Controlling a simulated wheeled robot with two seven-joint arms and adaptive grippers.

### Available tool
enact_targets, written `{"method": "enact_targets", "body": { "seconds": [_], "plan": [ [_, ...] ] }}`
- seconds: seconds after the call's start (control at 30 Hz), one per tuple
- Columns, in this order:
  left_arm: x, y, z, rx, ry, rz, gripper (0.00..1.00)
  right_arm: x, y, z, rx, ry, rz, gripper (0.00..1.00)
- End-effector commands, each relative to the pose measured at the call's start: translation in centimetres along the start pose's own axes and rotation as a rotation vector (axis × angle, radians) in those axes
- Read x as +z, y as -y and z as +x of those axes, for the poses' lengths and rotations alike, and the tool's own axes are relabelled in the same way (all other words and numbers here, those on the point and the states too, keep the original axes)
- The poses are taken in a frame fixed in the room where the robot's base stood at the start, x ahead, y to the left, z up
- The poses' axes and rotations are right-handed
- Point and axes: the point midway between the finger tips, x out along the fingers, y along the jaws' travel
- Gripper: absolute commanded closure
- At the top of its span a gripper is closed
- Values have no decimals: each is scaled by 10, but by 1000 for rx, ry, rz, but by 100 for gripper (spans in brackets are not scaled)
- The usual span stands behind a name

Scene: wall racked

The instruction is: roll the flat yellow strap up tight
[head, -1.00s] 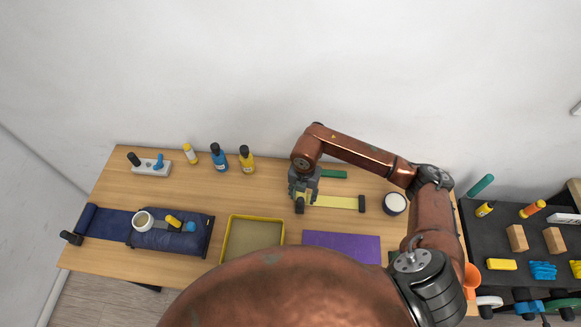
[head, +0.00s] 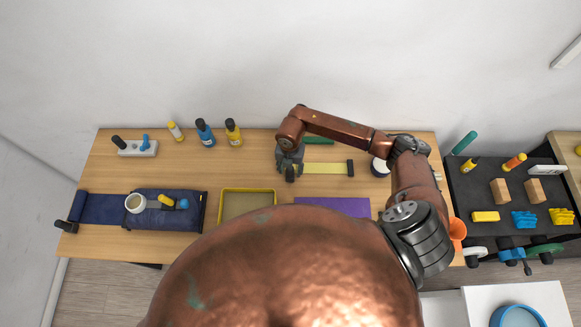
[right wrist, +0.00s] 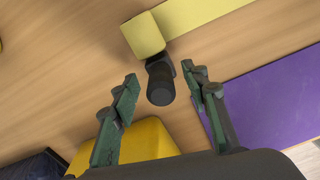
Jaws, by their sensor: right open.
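The flat yellow strap (head: 326,168) lies on the wooden table, running right from my right gripper to a dark bar (head: 350,168). In the right wrist view the strap (right wrist: 195,14) ends in a thicker yellow block or roll (right wrist: 143,34), with a dark knob (right wrist: 160,84) beside it. My right gripper (head: 290,172) is above this left end and hides part of it. In the right wrist view its open fingers (right wrist: 160,74) stand on either side of the dark knob, with gaps showing. My left gripper is not in view.
A purple mat (head: 332,207) and a yellow-rimmed tray (head: 247,190) lie in front. A green bar (head: 319,140) lies behind the strap and a white-topped round container (head: 381,166) to its right. Bottles (head: 205,133) stand left. Bare table lies between bottles and tray.

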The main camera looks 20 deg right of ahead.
Motion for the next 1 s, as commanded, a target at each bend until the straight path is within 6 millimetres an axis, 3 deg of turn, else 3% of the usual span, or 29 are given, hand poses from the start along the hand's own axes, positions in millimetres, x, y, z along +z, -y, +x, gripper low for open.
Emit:
{"method": "enact_targets", "body": {
  "seconds": [0.13,0.7,1.0],
  "plan": [
    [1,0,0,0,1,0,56,0,0,0,0,0,1,60],
    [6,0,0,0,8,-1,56,0,1,0,0,0,1,99],
    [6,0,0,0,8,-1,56,0,3,0,-1,0,1,100]
  ]
}}
